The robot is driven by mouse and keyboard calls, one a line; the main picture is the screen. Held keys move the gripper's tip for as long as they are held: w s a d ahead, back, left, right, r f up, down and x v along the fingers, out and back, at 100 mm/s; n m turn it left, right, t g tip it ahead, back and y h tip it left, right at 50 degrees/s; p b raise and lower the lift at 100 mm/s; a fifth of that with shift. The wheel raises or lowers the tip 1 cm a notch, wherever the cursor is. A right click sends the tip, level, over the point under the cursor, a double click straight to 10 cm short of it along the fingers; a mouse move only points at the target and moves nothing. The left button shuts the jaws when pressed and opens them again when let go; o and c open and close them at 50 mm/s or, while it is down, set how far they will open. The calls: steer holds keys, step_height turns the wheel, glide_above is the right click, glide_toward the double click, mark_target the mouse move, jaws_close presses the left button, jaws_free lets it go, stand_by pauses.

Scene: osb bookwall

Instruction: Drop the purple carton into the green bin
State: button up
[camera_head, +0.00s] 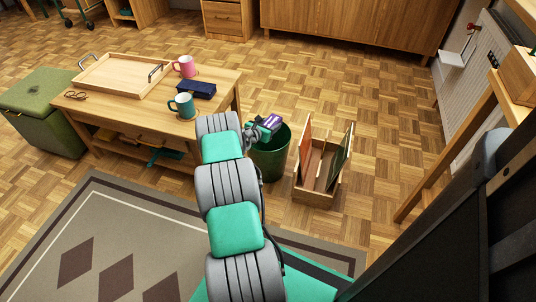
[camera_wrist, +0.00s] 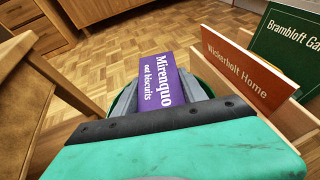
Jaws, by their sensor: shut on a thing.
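The purple carton (camera_wrist: 163,82), with white lettering reading "Mirenquo oat biscuits", is held in my gripper (camera_wrist: 160,95). In the head view the carton (camera_head: 271,122) shows small at the end of my arm, over the green bin (camera_head: 271,162). My gripper (camera_head: 262,128) is shut on the carton near the bin's rim. In the wrist view only a bit of the bin's green rim (camera_wrist: 203,80) shows behind the gripper. The bin's inside is mostly hidden, and I cannot tell how high the carton is above the rim.
A wooden box (camera_head: 317,190) with upright boards or books stands right of the bin. A low wooden table (camera_head: 222,88) stands left, with a tray (camera_head: 120,74), a pink mug (camera_head: 184,67), a teal mug (camera_head: 182,106) and a dark blue case (camera_head: 196,89). Parquet floor behind the bin is clear.

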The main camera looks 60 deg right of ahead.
step_height(320, 180, down, 5)
steer(key=shift+r+b, duration=0.1)
steer(key=shift+b, duration=1.05)
steer(key=o, duration=1.4)
steer(key=shift+a, duration=0.1)
step_height(320, 180, up, 3)
steer(key=p, duration=0.3)
glide_above(268, 153)
steer(key=w+d, duration=0.2)
steer(key=w, duration=0.2)
steer(key=shift+a, duration=0.25)
